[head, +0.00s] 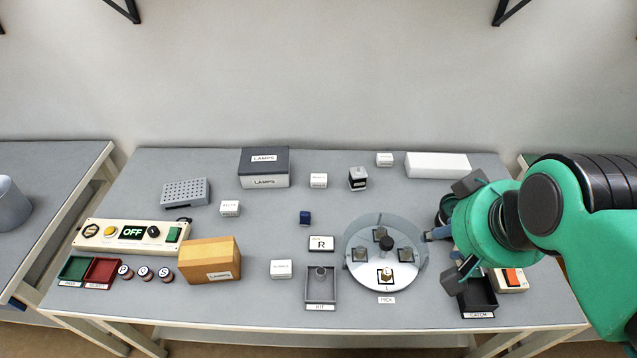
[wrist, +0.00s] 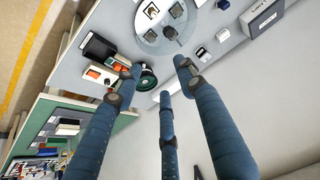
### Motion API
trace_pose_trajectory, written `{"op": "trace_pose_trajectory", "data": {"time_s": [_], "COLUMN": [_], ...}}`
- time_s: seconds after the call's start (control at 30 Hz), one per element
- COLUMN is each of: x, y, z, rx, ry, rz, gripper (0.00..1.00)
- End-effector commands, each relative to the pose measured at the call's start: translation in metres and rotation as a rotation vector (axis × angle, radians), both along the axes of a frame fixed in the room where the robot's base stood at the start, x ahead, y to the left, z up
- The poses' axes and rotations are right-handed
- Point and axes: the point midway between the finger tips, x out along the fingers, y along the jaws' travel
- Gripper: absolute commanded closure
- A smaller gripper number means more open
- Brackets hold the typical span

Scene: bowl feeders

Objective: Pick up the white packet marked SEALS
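Several small white packets stand on the grey table: one at the back right (head: 384,160), one left of it (head: 318,181), one at the left (head: 230,208) and one near the front (head: 281,269). Their print is too small to read, so I cannot tell which is marked SEALS. My gripper (head: 450,230) is above the table's right side, right of the round bowl feeder, well apart from these packets. In the wrist view my gripper (wrist: 157,80) has its three blue fingers spread, with nothing held between them.
A LAMPS box (head: 264,168) and a long white block (head: 438,165) stand at the back. A wooden box (head: 209,260), control panel (head: 157,234), kit tray (head: 321,291) and black catch tray (head: 478,298) are nearer the front.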

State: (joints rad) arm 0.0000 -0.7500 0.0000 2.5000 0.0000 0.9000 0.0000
Motion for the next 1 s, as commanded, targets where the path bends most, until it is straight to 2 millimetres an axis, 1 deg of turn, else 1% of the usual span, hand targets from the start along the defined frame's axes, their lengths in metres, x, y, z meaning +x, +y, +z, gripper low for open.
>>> {"op": "trace_pose_trajectory", "data": {"time_s": [0.1,0.13,0.17,0.2,0.27,0.67,0.77,0.87,1.0], "x": [0.000,0.000,0.000,0.000,0.000,0.003,0.009,0.019,0.041], "y": [0.000,0.000,0.000,0.000,0.000,0.001,0.002,0.003,0.007], "z": [0.000,0.000,0.000,0.000,0.000,0.002,0.007,0.013,0.025], "rx": [0.000,0.000,0.000,0.000,0.000,0.001,0.002,0.004,0.008], "ry": [0.000,0.000,0.000,0.000,0.000,0.002,0.008,0.018,0.038], "rz": [0.000,0.000,0.000,0.000,0.000,0.000,0.001,0.002,0.003], "gripper": [0.60,0.56,0.50,0.42,0.31,0.31,0.31,0.31,0.31]}}
